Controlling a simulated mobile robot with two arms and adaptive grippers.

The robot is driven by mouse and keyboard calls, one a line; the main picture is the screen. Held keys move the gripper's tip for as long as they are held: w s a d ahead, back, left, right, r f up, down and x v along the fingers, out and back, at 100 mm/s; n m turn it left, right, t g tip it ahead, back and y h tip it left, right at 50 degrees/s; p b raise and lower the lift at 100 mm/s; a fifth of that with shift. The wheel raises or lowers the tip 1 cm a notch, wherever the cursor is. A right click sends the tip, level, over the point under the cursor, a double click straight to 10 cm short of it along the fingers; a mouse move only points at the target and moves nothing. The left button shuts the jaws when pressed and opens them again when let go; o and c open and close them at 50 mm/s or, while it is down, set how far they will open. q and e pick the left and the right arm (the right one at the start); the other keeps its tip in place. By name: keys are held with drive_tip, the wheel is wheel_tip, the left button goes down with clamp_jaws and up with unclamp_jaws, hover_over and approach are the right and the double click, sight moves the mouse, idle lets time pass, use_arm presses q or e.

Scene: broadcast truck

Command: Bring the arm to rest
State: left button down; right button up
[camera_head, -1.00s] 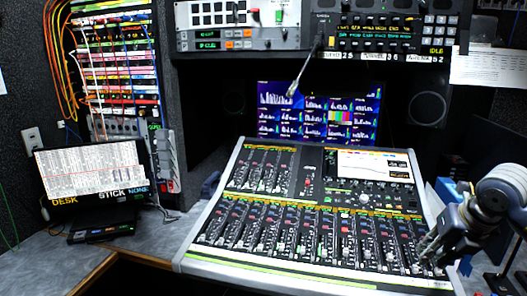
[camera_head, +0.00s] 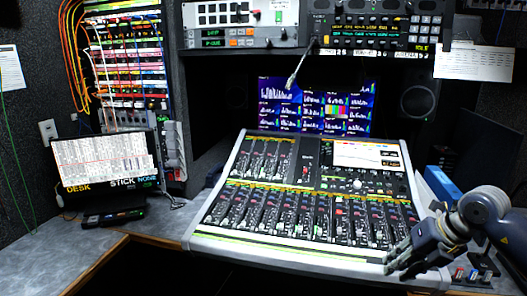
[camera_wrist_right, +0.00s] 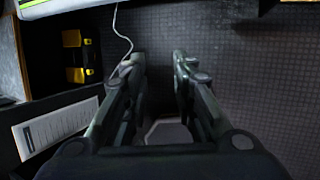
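My right gripper (camera_head: 400,252) is at the right side of the head view, over the front right corner of the mixing console (camera_head: 290,242). In the right wrist view my right gripper (camera_wrist_right: 160,65) has its two fingers apart with a gap between them, and nothing is held in it. Dark floor shows beyond the fingertips. Whether the fingers touch the console's edge cannot be told. My left gripper is not in view.
A gooseneck microphone (camera_head: 292,80) hangs before the monitor (camera_head: 318,106). A blue box (camera_head: 440,186) stands right of the console. In the wrist view a yellow-black case (camera_wrist_right: 80,55) lies at left.

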drive_tip(key=w+a+f+m+t+y, duration=0.2)
drive_tip(key=a+f+m+y, duration=0.25)
drive_tip(key=a+f, duration=0.2)
drive_tip(key=w+a+f+m+t+y, duration=0.2)
drive_tip(key=w+a+f+m+y, duration=0.1)
drive_tip(key=a+f+y, duration=0.4)
drive_tip(key=s+d+f+m+t+h, duration=0.1)
drive_tip(key=s+d+f+m+h, duration=0.15)
drive_tip(key=f+m, duration=0.4)
drive_tip(key=s+d+f+m+t+h, duration=0.1)
drive_tip(key=d+f+m+t+h, duration=0.2)
drive_tip(key=f, duration=0.6)
drive_tip(key=s+d+f+m+h, duration=0.2)
drive_tip(key=f+m+h, duration=0.2)
drive_tip(key=f, duration=0.4)
drive_tip(key=s+d+f+m+g+h, duration=0.3)
drive_tip(key=s+f+m+g+h, duration=0.3)
drive_tip(key=s+f, duration=1.65)
drive_tip(key=s+a+f+m+g, duration=0.2)
drive_tip(key=s+f, duration=0.1)
drive_tip(key=s, duration=1)
drive_tip(key=s+a+f+m+g, duration=0.2)
drive_tip(key=s+f+g, duration=0.1)
drive_tip(key=s, duration=1)
drive_tip(key=shift+a+f+y, duration=0.3)
drive_tip(key=shift+f, duration=0.15)
